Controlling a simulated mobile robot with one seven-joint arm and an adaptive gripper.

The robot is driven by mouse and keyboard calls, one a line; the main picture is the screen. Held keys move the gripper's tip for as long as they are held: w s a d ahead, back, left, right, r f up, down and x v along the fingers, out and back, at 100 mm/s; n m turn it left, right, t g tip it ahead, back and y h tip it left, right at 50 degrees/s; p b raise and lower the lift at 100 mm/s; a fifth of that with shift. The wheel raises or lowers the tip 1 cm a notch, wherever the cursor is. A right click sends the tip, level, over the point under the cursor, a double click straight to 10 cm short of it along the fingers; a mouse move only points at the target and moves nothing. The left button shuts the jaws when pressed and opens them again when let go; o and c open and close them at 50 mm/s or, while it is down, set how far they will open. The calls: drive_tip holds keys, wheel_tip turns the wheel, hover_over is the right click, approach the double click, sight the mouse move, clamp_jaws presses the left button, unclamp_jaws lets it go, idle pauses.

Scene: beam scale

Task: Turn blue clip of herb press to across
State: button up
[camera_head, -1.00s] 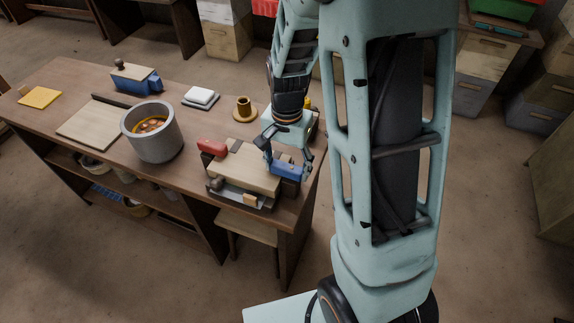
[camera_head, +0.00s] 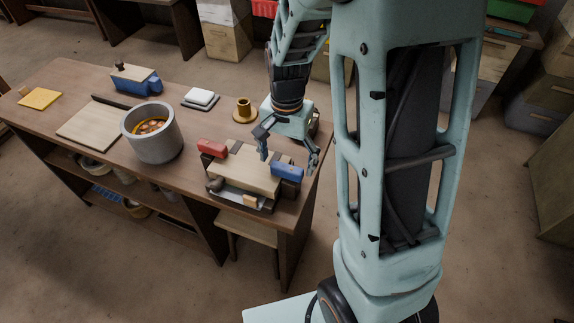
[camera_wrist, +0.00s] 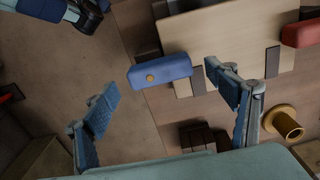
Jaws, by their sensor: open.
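The herb press has a pale wooden top (camera_head: 252,172) and stands near the right end of the workbench; it also shows in the wrist view (camera_wrist: 225,35). Its blue clip (camera_head: 287,171) is at the right edge. In the wrist view the blue clip (camera_wrist: 160,72) points outward, roughly square to the board's edge and partly past it. A red clip (camera_head: 211,148) is on the opposite edge. My gripper (camera_head: 288,162) is open and empty just above the blue clip. In the wrist view its fingers (camera_wrist: 160,82) are spread on either side of the clip, apart from it.
A brass-coloured spool (camera_head: 243,108) stands behind the press. A grey pot (camera_head: 153,134) stands to its left, with a cutting board (camera_head: 93,126) beyond. A white block on a dark plate (camera_head: 200,98) lies farther back.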

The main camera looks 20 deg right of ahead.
sight(287, 167)
wheel_tip(287, 167, up, 9)
drive_tip(key=shift+r, duration=0.15)
idle(0.4)
